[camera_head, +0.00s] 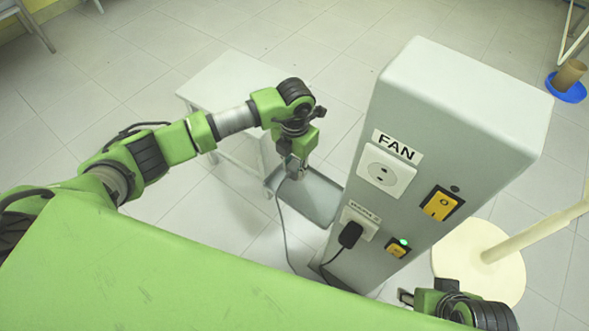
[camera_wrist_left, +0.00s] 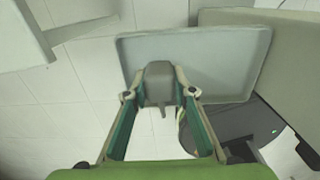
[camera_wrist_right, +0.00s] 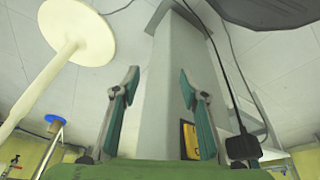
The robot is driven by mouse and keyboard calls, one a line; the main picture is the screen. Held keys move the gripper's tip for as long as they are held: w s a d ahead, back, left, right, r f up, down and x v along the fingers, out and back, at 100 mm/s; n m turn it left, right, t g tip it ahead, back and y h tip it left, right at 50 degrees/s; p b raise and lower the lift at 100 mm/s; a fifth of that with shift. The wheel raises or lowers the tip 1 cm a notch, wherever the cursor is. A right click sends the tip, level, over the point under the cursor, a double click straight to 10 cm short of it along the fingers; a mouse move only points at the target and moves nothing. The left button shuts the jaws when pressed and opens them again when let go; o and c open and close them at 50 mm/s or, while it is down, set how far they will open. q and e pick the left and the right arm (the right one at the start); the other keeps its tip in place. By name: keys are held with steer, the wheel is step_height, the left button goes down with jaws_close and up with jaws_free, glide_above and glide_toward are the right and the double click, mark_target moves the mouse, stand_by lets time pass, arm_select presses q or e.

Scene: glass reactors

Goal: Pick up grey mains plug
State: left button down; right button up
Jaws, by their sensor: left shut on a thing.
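The grey mains plug (camera_wrist_left: 158,83) is between the fingertips of my left gripper (camera_wrist_left: 158,93), which is shut on it. In the head view my left gripper (camera_head: 296,160) holds the plug above the tray, left of the grey pillar. A grey cable hangs down from there towards the floor. My right gripper (camera_wrist_right: 158,78) is open and empty, its fingers wide apart with the pillar behind them. In the head view only part of the right gripper (camera_head: 407,297) shows, at the bottom right.
A grey tray (camera_head: 317,202) is beside the pillar (camera_head: 440,105). The pillar carries an empty socket (camera_head: 386,171) marked FAN, another socket holding a black plug (camera_head: 350,235), and yellow switches (camera_head: 440,205). A white table (camera_head: 218,90) stands behind my left arm. A round cream base (camera_head: 470,255) stands at right.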

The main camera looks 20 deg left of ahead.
arm_select(q)
steer(key=s+a+r+p, duration=0.1)
steer(key=s+r+p, duration=0.1)
steer(key=s+r, duration=0.4)
steer(key=s+r+p, duration=0.3)
steer(key=s+r, duration=0.4)
steer(key=s, duration=0.7)
steer(key=shift+s+a+r, duration=0.3)
steer(key=shift+a, duration=0.05)
arm_select(e)
step_height(320, 180, down, 14)
steer(key=g, duration=0.1)
steer(key=shift+w+a+f, duration=0.15)
steer(key=shift+w+f, duration=0.05)
steer(key=shift+w, duration=0.05)
steer(key=shift+w, duration=0.1)
arm_select(q)
steer(key=shift+w, duration=0.15)
